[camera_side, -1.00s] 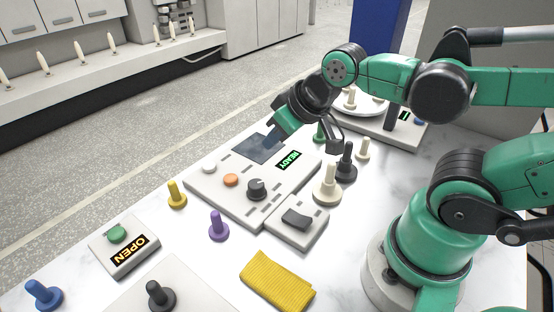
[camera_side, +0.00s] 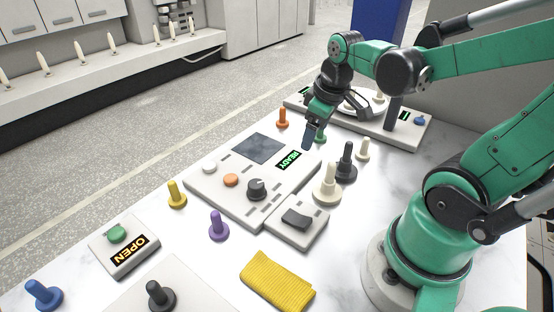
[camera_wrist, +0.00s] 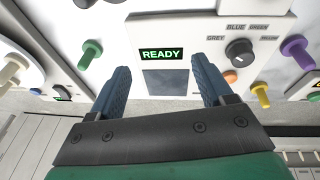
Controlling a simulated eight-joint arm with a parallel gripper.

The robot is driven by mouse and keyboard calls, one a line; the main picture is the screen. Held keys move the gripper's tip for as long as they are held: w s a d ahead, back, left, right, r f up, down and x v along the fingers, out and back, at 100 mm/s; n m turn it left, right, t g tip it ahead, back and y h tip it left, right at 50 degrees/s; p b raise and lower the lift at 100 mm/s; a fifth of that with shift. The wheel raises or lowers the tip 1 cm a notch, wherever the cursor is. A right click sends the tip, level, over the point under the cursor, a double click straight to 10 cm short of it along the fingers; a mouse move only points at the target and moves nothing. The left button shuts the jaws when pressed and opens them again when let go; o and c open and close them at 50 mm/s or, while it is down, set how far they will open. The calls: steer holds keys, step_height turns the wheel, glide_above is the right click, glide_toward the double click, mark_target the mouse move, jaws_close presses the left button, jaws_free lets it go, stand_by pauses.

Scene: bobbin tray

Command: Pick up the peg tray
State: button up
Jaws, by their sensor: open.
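A pale round tray (camera_side: 374,112) with cream pegs (camera_side: 379,97) sits on a long grey-white unit at the back right. It is partly hidden behind my arm, and I cannot be sure that it is the peg tray. My gripper (camera_side: 312,136) is in front and left of it, above the far end of the console. The gripper also shows in the wrist view (camera_wrist: 163,82), its two blue fingers apart with nothing between them. In that view the READY display (camera_wrist: 162,54) lies beyond the fingers.
The console (camera_side: 222,190) with a knob and buttons fills the middle. Green (camera_side: 320,138), orange (camera_side: 282,118), cream (camera_side: 327,186), dark (camera_side: 346,162), purple (camera_side: 218,226) and yellow (camera_side: 176,194) pegs stand around it. A yellow cloth (camera_side: 278,281) lies in front. An OPEN box (camera_side: 124,247) is at left.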

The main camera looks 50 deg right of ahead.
mark_target(346, 159)
steer(key=s+d+f+g, duration=0.1)
steer(key=d, duration=0.1)
steer(key=s+d+f+g, duration=0.1)
steer(key=s+d, duration=0.1)
steer(key=s+d+f+g+y, duration=0.1)
steer(key=d, duration=0.1)
steer(key=shift+s+d+n, duration=0.25)
steer(key=shift+d+n, duration=0.05)
steer(key=shift+n, duration=0.1)
steer(key=shift+d+f, duration=0.1)
steer(key=shift+f, duration=2.65)
jaws_close()
